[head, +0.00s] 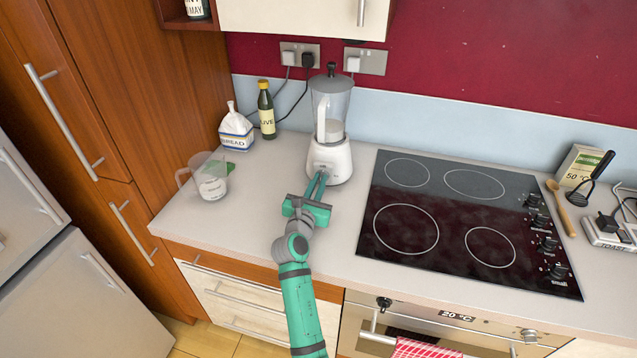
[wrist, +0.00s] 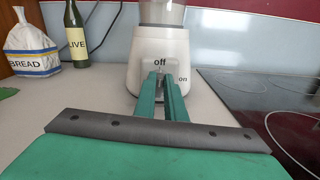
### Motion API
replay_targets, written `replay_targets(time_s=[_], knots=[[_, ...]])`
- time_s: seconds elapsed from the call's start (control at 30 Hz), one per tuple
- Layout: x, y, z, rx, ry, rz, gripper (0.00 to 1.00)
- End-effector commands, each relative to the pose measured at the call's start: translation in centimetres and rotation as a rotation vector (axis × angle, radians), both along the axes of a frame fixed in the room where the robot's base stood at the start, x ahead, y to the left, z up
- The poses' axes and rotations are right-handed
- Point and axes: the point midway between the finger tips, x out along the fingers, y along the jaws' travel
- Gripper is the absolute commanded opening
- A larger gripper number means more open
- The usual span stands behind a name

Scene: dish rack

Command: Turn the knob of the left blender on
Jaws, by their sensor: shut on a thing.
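A white blender (head: 331,160) with a clear jug and dark lid stands on the counter left of the hob. It also shows in the wrist view (wrist: 195,62), with the words "off" above and "on" to the right of its knob. My gripper (head: 321,174) reaches the front of the blender base from the front left. In the wrist view, my green fingers (wrist: 161,74) are closed around the small grey knob (wrist: 160,71) under "off". The fingers hide most of the knob, so I cannot tell its exact angle.
A measuring jug (head: 211,187), a bread bag (head: 236,135) and an olive oil bottle (head: 266,110) stand left of the blender. The black hob (head: 440,240) lies close on the right. The counter in front of the jug is clear.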

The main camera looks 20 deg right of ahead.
Motion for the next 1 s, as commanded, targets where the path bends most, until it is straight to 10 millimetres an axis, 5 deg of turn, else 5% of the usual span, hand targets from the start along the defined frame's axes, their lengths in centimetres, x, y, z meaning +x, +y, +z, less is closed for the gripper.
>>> replay_targets(time_s=[1.0], knots=[[-0.46,-0.59,-0.42,0.454,-0.304,-0.002,0.0]])
